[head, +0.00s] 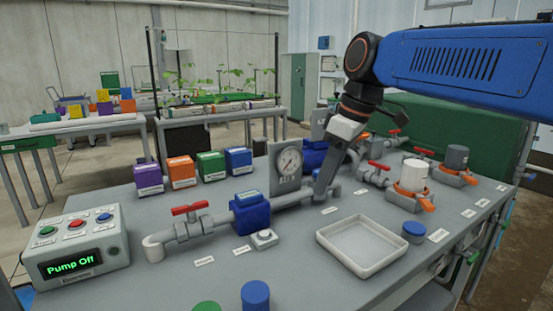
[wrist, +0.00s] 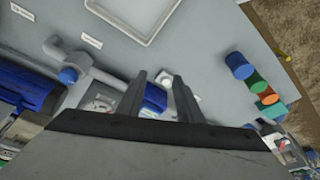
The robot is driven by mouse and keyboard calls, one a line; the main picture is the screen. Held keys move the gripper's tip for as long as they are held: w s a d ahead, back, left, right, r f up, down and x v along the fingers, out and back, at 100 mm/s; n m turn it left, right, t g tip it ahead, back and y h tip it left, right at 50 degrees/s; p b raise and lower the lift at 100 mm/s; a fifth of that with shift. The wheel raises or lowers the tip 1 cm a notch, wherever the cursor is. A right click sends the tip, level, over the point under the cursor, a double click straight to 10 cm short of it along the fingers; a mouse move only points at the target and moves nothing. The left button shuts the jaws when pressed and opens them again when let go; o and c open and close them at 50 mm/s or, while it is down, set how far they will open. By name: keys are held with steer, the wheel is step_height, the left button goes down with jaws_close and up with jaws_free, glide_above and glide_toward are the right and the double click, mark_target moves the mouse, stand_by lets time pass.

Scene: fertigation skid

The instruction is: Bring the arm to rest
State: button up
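My blue arm reaches in from the upper right in the head view. My gripper (head: 322,192) points down over the middle of the grey skid table (head: 290,245), in front of the grey pipe and right of the pressure gauge (head: 289,162). In the wrist view my gripper (wrist: 159,80) has its two fingers apart with nothing held between them. Bench parts show in the gap beyond them. I cannot tell whether the fingers touch the pipe.
A white tray (head: 331,263) lies right of centre. The control box (head: 78,270) at left reads "Pump Off". Red-handled valves (head: 190,208), a blue pump block (head: 250,218) and dosing units (head: 412,190) stand around the gripper.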

steer(key=s+d+f+m+t+h, duration=0.1)
steer(key=s+d+f+m, duration=0.5)
steer(key=s+d+f, duration=0.3)
steer(key=s+d+f+m+t+h, duration=0.2)
steer(key=s+d+f+m, duration=0.4)
steer(key=f, duration=0.8)
steer(key=s+d, duration=0.3)
steer(key=shift+s, duration=0.2)
